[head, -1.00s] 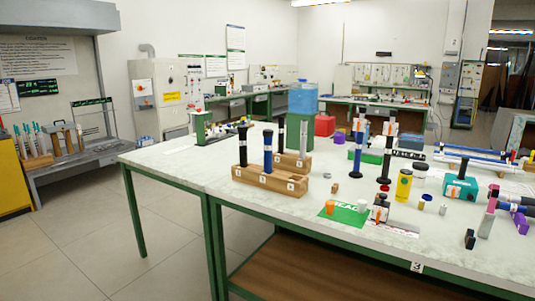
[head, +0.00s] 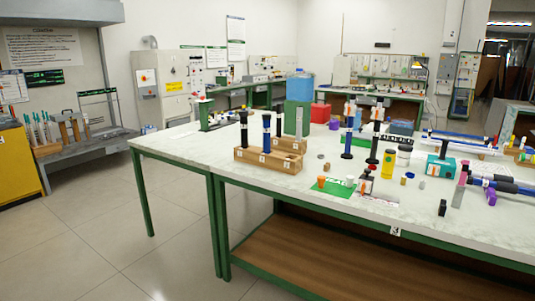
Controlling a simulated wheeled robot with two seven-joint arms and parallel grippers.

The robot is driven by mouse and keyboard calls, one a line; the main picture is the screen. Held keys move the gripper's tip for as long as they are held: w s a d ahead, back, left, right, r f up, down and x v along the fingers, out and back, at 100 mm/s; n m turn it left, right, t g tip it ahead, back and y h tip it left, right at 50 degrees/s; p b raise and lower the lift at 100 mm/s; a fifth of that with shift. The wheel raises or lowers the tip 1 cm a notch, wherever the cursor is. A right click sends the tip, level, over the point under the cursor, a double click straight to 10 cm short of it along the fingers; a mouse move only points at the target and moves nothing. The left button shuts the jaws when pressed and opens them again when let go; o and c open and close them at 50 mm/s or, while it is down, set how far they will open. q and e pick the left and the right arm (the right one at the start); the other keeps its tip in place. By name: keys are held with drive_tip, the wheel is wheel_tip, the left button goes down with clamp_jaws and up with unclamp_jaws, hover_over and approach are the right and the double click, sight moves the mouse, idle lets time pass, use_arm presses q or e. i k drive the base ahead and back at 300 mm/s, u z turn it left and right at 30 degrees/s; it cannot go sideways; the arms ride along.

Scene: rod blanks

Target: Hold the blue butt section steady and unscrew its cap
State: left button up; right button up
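A blue section with a black top (head: 267,137) stands upright in a numbered wooden rack (head: 257,159) near the table's left part. Black sections (head: 243,130) and a grey one (head: 299,122) stand in the rack too. Another blue section (head: 347,141) with a dark foot stands upright on the tabletop, right of the rack. A black section (head: 374,145) stands next to it. I cannot tell which blue one is the butt section, and any cap is too small to make out. Neither of my grippers is in view.
The table (head: 330,205) is light-topped with a green frame. A green mat (head: 338,188), a yellow jar (head: 388,163), a teal box (head: 439,168) and dark rods (head: 510,187) lie to the right. A blue container (head: 299,87) stands behind the rack. The floor (head: 130,255) in front is clear.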

sight(266, 124)
drive_tip(key=u, duration=0.8)
drive_tip(key=i, duration=1.05)
drive_tip(key=u, duration=0.3)
drive_tip(key=i, duration=1.5)
drive_tip(key=z, duration=1.6)
drive_tip(key=i, duration=0.75)
drive_tip(key=z, duration=0.7)
